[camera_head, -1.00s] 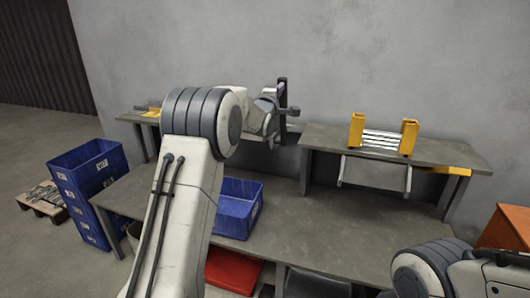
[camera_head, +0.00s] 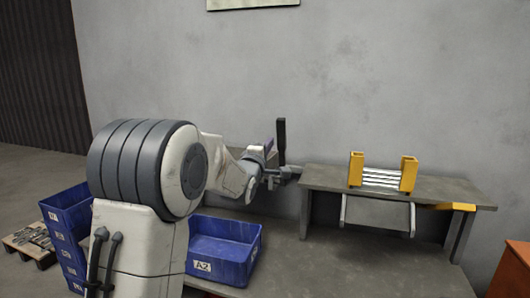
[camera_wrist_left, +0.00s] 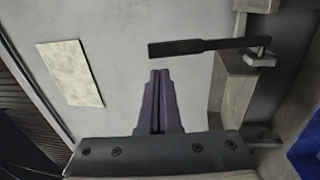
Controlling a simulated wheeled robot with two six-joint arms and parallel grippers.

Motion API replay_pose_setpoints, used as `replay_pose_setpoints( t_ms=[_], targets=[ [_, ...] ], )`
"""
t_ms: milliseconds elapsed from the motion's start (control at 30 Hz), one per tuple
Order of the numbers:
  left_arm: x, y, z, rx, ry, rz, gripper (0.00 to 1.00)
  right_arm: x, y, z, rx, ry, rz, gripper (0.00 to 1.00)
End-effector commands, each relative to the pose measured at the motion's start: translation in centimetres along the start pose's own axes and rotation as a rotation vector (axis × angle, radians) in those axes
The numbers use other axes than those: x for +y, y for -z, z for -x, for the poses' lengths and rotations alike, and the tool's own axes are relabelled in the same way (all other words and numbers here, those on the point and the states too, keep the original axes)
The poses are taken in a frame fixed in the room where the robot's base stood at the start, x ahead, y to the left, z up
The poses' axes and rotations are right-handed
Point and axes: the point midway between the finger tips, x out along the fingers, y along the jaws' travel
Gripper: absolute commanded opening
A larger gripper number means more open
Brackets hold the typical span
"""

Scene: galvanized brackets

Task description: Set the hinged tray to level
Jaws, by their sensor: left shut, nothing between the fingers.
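Which part is the hinged tray is not certain. A pale frame (camera_head: 378,213) hangs below the front of the raised shelf and may be it. A black upright handle (camera_head: 281,141) on a metal bracket stands at the shelf's left end. It also shows in the left wrist view (camera_wrist_left: 205,47), beyond and to the right of the fingers. My left gripper (camera_head: 268,148) is just left of the handle in the head view. Its purple fingers (camera_wrist_left: 158,78) are together, empty and apart from the handle in the wrist view. My right gripper is out of view.
The raised shelf (camera_head: 452,191) carries a yellow-ended rack (camera_head: 382,174) with silver bars. A blue bin (camera_head: 222,248) marked A2 sits on the lower bench (camera_head: 330,268). Stacked blue crates (camera_head: 68,225) stand at the left. A grey wall is close behind.

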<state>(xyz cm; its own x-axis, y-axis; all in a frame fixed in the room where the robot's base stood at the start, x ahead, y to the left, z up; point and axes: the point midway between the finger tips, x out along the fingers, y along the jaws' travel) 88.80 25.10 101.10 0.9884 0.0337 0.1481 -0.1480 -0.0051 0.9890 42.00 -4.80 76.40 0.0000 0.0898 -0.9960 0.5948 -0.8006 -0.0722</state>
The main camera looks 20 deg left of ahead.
Motion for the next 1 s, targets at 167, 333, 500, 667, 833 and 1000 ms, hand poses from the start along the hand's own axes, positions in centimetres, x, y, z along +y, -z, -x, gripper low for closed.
replay_pose_setpoints(
  t_ms=[167, 333, 500, 667, 833, 1000],
  targets=[
    [-0.1, 0.0, 2.1, 0.000, 0.000, 0.000, 0.00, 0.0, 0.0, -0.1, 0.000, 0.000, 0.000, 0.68],
    [-0.1, 0.0, 2.7, -0.001, 0.000, -0.001, 0.00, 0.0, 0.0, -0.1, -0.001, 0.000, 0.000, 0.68],
    [-0.1, 0.0, 2.7, -0.001, -0.001, -0.001, 0.00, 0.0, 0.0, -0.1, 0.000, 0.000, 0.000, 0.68],
    [-0.1, 0.0, 2.7, -0.001, -0.001, -0.001, 0.00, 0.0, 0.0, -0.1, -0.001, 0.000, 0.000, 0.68],
    [-0.5, -1.0, 2.9, -0.012, 0.026, -0.024, 0.00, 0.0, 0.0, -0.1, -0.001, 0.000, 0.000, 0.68],
    [-4.3, -7.1, 5.9, -0.116, 0.238, -0.224, 0.00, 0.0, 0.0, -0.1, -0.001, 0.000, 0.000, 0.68]
  ],
)
